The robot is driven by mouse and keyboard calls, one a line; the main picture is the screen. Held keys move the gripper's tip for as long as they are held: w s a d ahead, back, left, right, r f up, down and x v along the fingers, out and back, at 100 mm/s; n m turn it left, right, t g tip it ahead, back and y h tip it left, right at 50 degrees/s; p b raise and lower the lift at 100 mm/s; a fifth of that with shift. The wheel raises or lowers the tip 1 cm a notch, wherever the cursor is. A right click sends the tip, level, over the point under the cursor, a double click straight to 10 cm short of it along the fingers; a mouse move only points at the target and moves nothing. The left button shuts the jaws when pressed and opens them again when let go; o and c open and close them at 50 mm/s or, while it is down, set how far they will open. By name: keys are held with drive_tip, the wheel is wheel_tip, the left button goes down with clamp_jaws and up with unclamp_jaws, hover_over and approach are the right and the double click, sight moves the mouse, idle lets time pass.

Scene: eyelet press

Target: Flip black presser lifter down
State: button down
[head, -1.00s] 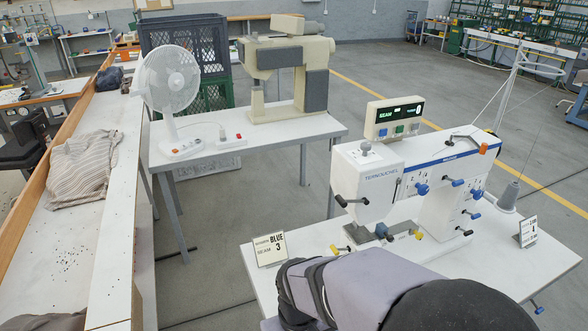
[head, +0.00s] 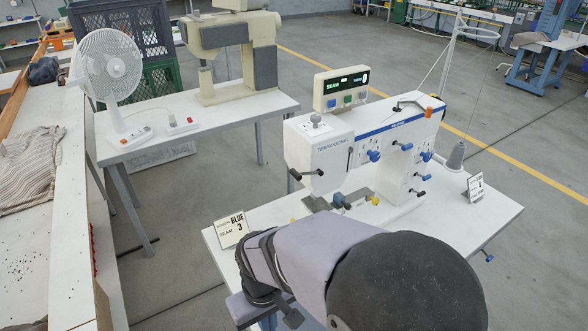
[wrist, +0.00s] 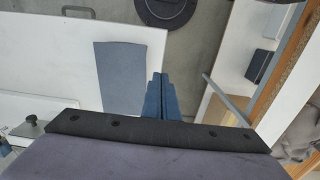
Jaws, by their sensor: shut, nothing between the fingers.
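The white sewing machine (head: 325,160) stands on a white table in the head view. The black presser lifter (head: 305,174) is a short lever on the lower left of its head, sticking out to the left, roughly level, with a dark knob at its end. My gripper shows in the wrist view, its blue fingers (wrist: 160,97) together and empty, apart from the lifter. In the head view my arm fills the lower middle and the fingertips cannot be made out. The lifter cannot be made out in the wrist view.
A sign reading BLUE 3 (head: 231,230) stands at the table's left corner, close to my arm. Blue knobs (head: 374,156) and a thread cone (head: 455,156) are on the right.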

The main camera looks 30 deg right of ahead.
drive_tip(key=w+d+r+t+p, duration=0.1)
drive_tip(key=w+d+r, duration=0.3)
drive_tip(key=w+r, duration=0.4)
drive_tip(key=w+d+r+t+p, duration=0.1)
drive_tip(key=w+d+r+p, duration=0.1)
drive_tip(key=w+d+r, duration=0.6)
drive_tip(key=d+r+p, duration=0.1)
drive_tip(key=d+r, duration=0.3)
drive_tip(key=r, duration=0.6)
drive_tip(key=d+r+t, duration=0.1)
drive_tip(key=d+r, duration=0.2)
drive_tip(key=r, duration=0.8)
drive_tip(key=shift+w+d+p, duration=0.35)
drive_tip(key=shift+d+p, duration=0.05)
drive_tip(key=shift+f, duration=0.15)
drive_tip(key=p, duration=0.1)
hover_over(295, 171)
drive_tip(key=s, duration=0.1)
wheel_tip(295, 171, down, 11)
drive_tip(key=shift+d+f, duration=0.1)
drive_tip(key=shift+f, duration=0.05)
drive_tip(key=shift+f+p, duration=0.3)
drive_tip(key=shift+f, duration=0.75)
